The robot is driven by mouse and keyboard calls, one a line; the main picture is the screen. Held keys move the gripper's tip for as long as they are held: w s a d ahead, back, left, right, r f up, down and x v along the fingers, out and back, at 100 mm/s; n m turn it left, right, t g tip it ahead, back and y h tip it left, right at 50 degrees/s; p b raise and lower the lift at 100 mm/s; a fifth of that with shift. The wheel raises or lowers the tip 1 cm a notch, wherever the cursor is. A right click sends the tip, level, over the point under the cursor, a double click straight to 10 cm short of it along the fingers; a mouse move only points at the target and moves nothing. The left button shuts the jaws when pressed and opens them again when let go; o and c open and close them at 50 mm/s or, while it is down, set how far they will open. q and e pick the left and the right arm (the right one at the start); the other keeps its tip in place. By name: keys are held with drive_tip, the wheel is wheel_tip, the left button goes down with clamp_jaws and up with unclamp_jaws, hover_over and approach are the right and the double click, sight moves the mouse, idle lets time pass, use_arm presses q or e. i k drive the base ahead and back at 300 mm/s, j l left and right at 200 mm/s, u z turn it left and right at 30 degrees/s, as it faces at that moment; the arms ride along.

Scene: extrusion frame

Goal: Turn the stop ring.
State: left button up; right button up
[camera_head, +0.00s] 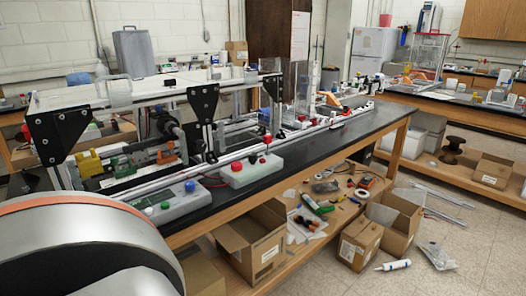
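The extrusion frame stands on the black-topped bench, with light rails and black corner brackets (60,132). I cannot clearly pick out the stop ring; the parts inside the frame are small and partly hidden by brackets and rails. A dark rounded part (168,123) sits inside the frame. A light control box (250,174) with red knobs stands at the bench's front edge. A large grey link of my own arm fills the lower left. Neither gripper shows.
The bench top (345,131) is bare along its front right. Open cardboard boxes (252,242) and loose tools crowd the low shelf. A white tube (393,265) lies on the floor. Another bench (460,115) stands at the right, across open floor.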

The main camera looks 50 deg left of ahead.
sight(235, 168)
drive_tip(key=i+z, duration=0.15)
drive_tip(key=i, duration=0.5)
drive_tip(key=i+j+z, duration=0.15)
drive_tip(key=i, duration=0.55)
drive_tip(key=j+z, duration=0.1)
drive_tip(key=z, duration=6.45)
